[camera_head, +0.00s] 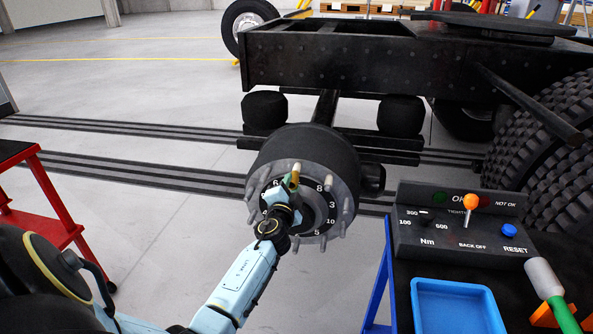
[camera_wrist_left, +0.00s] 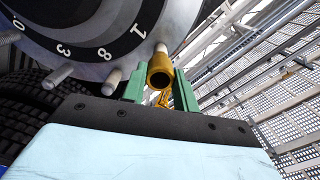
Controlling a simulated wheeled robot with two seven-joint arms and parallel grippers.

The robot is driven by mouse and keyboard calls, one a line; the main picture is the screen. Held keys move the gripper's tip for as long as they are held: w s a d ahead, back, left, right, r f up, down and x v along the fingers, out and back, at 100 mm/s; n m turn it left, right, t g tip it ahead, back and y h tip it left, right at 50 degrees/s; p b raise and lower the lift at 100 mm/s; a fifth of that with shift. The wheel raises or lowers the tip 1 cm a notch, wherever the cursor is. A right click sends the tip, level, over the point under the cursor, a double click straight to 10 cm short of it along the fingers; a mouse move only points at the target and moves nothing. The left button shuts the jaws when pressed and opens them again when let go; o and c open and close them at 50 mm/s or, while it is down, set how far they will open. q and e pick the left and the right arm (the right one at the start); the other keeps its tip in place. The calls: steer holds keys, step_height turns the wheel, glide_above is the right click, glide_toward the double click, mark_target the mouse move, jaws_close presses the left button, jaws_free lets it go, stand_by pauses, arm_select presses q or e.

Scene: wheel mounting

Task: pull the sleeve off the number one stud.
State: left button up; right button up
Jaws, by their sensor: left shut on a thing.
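The dark wheel hub (camera_head: 305,150) faces me in the head view, with studs around its numbered face. The brass-coloured sleeve (camera_wrist_left: 160,70) is in line with the stud (camera_wrist_left: 161,48) nearest the number 1 in the left wrist view. Its open end faces the camera. I cannot tell how far the sleeve still covers the stud. My left gripper (camera_head: 290,187) is at the hub's upper face, its green fingers shut on the sleeve from both sides. The sleeve also shows small in the head view (camera_head: 294,177). My right gripper is not in view.
A control box (camera_head: 455,228) with an orange-topped lever, a blue tray (camera_head: 457,302) and a green-handled tool (camera_head: 562,312) are on the bench at right. A red cart (camera_head: 62,232) stands at left. The truck frame (camera_head: 330,65) is behind the hub. Bare floor lies between cart and hub.

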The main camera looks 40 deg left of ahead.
arm_select(q)
steer(key=p+v, duration=0.1)
steer(key=v, duration=0.6)
stand_by(1.2)
steer(key=shift+s+d+r, duration=0.1)
steer(key=shift+s, duration=0.05)
